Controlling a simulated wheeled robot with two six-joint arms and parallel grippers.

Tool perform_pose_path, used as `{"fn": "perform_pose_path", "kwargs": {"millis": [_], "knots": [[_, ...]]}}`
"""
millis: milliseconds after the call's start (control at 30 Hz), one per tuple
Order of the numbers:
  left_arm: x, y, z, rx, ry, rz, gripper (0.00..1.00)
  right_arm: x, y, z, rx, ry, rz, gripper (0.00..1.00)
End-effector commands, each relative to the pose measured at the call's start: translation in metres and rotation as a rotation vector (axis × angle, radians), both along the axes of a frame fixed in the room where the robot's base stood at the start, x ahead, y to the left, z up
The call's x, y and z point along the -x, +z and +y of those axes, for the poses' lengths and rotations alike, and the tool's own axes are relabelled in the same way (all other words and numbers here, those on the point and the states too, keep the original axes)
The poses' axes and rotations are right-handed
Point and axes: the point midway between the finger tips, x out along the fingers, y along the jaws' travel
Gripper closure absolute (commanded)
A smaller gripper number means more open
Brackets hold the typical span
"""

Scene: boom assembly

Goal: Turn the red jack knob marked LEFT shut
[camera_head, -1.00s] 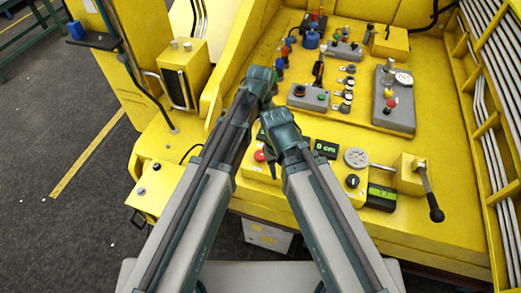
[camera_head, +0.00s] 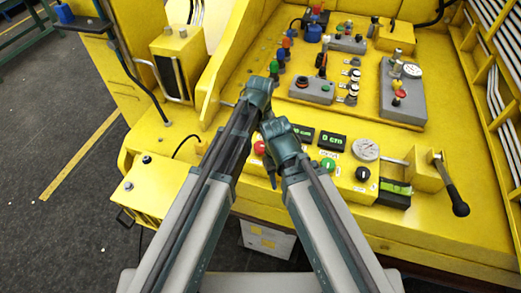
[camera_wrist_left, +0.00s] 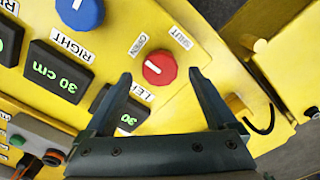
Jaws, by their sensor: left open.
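The red jack knob (camera_wrist_left: 160,69) shows in the left wrist view on the yellow panel, with a white pointer mark. OPEN and SHUT labels sit beside it, and the partly covered LEFT label (camera_wrist_left: 134,92) lies near it. My left gripper (camera_wrist_left: 159,75) is open, its two fingertips on either side of the knob with a visible gap at each side. In the head view the red knob (camera_head: 260,148) shows between my two arms; my left gripper's fingers are hidden by its own arm there. My right wrist (camera_head: 284,135) is close by on the right; its finger opening is not clear.
A blue knob (camera_wrist_left: 80,12) and two green-lit displays, one marked RIGHT (camera_wrist_left: 55,72), are near the red knob. In the head view a green knob (camera_head: 328,163), a black knob (camera_head: 363,174), a gauge (camera_head: 366,149) and a black-handled lever (camera_head: 458,205) stand right of my right arm.

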Motion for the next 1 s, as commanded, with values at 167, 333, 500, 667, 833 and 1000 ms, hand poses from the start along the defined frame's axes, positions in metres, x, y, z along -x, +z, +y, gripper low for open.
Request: {"fn": "perform_pose_path", "kwargs": {"millis": [167, 333, 500, 667, 833, 1000], "knots": [[0.0000, -0.0214, 0.0000, 0.000, 0.000, 0.000, 0.09, 0.0000, -0.0213, 0.0000, 0.000, 0.002, 0.000, 0.60], [0.0000, -0.0224, 0.0000, 0.000, 0.000, 0.000, 0.09, 0.0000, -0.0224, 0.0000, 0.000, 0.002, 0.000, 0.60], [0.0000, -0.0216, 0.0000, 0.000, 0.000, 0.000, 0.09, 0.0000, -0.0216, -0.0001, 0.000, 0.002, 0.000, 0.60], [0.0000, -0.0216, 0.0000, 0.000, 0.000, 0.000, 0.38, 0.0000, -0.0216, -0.0001, 0.000, 0.002, 0.000, 0.60], [0.0000, -0.0217, 0.0000, 0.000, 0.000, 0.000, 0.69, 0.0000, -0.0216, -0.0001, 0.000, 0.002, 0.000, 0.60], [0.0000, -0.0217, 0.0000, 0.000, 0.000, 0.000, 0.95, 0.0000, -0.0217, -0.0001, 0.000, 0.002, 0.000, 0.60]]}}
